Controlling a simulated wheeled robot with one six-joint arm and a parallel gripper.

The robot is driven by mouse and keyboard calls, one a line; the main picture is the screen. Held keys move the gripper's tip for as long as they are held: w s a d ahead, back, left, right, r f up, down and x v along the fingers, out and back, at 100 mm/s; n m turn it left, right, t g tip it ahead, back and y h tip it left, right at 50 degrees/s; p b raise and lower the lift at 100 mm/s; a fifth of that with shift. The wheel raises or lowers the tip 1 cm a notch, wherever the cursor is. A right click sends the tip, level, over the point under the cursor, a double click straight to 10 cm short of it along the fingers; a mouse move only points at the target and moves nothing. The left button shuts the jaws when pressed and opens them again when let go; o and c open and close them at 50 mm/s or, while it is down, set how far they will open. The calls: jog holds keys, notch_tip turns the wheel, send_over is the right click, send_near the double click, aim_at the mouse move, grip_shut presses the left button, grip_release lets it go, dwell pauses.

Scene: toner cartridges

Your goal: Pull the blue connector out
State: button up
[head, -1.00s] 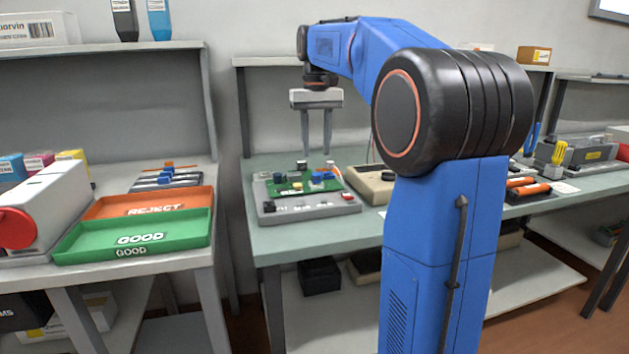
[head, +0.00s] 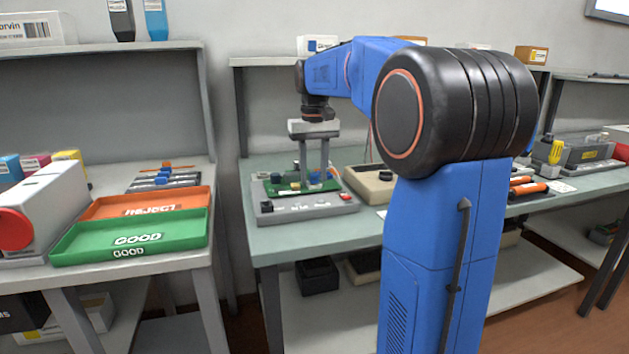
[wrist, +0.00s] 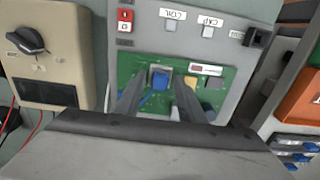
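The blue connector (wrist: 160,79) sits on the green circuit board (wrist: 214,99), near the board's middle in the wrist view. My gripper (wrist: 158,84) is open, with one finger on each side of the connector and the tips low over the board. I cannot tell whether either finger touches the connector. In the head view my gripper (head: 315,186) points straight down over the board (head: 287,188), and its fingers partly hide the parts there. The board lies on a grey test fixture (head: 263,209).
The fixture carries a red switch (wrist: 125,15) and small labelled parts along one edge. A beige box with a black knob (wrist: 30,41) stands beside it. Green GOOD (head: 180,233) and orange REJECT (head: 190,199) trays lie on the left table.

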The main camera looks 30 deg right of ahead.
grip_shut()
jog(key=shift+r, duration=1)
dwell(1.1)
